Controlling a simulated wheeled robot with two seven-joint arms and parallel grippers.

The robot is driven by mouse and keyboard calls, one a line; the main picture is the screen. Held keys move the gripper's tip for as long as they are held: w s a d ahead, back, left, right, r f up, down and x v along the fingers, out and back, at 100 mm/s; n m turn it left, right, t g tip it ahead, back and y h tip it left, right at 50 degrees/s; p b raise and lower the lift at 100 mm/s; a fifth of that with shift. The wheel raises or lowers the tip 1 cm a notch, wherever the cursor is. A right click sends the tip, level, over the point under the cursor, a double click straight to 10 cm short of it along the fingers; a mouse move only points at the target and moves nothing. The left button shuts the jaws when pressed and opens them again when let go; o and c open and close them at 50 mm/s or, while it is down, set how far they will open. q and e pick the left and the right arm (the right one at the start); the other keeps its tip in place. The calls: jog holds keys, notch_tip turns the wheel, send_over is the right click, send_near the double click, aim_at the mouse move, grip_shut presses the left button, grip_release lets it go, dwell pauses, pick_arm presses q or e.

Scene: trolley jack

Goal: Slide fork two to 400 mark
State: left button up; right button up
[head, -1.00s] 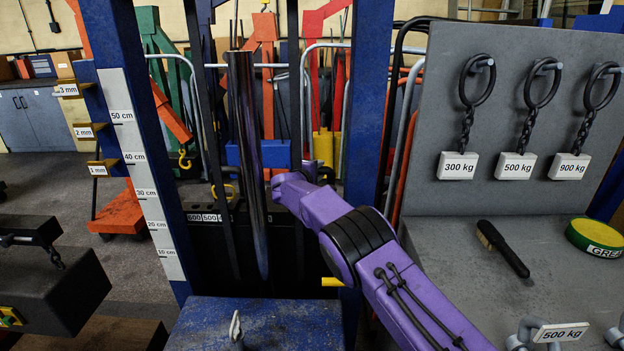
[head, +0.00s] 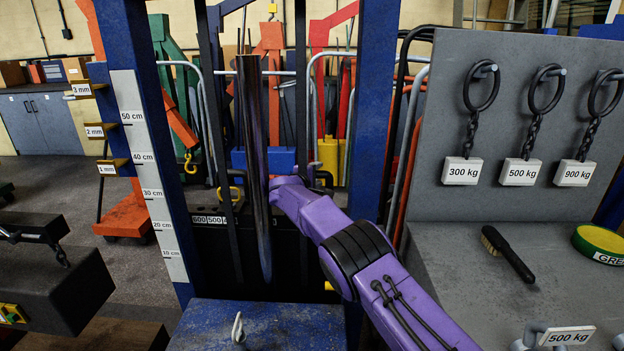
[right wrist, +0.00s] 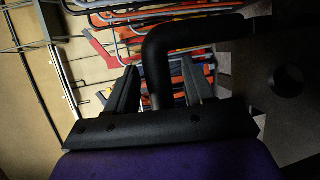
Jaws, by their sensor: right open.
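A black carriage plate (head: 215,250) stands behind the chrome cylinder (head: 253,150) of the blue lift frame. Its scale strip (head: 208,220) shows 600, 500 and the start of a 4; the rest is hidden by the cylinder and a black upright. I cannot clearly make out fork two. My right gripper (head: 318,180) is beyond the frame, at the level of the carriage top, partly hidden by its own purple arm. In the right wrist view its two fingers (right wrist: 160,92) stand apart, with a thick black bent bar (right wrist: 157,55) between or beyond them; contact cannot be told. My left gripper is not in view.
A blue post (head: 372,130) stands close beside my right arm. A grey panel (head: 425,150) with hanging chain weights and a grey bench (head: 440,270) with a brush (head: 507,254) are at right. A ruler post (head: 150,180) and black weight block (head: 50,285) are at left.

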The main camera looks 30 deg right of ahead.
jog(key=b+v, duration=0.2)
jog(key=v, duration=0.8)
jog(key=shift+s+d, duration=0.1)
jog(key=shift+d, duration=0.05)
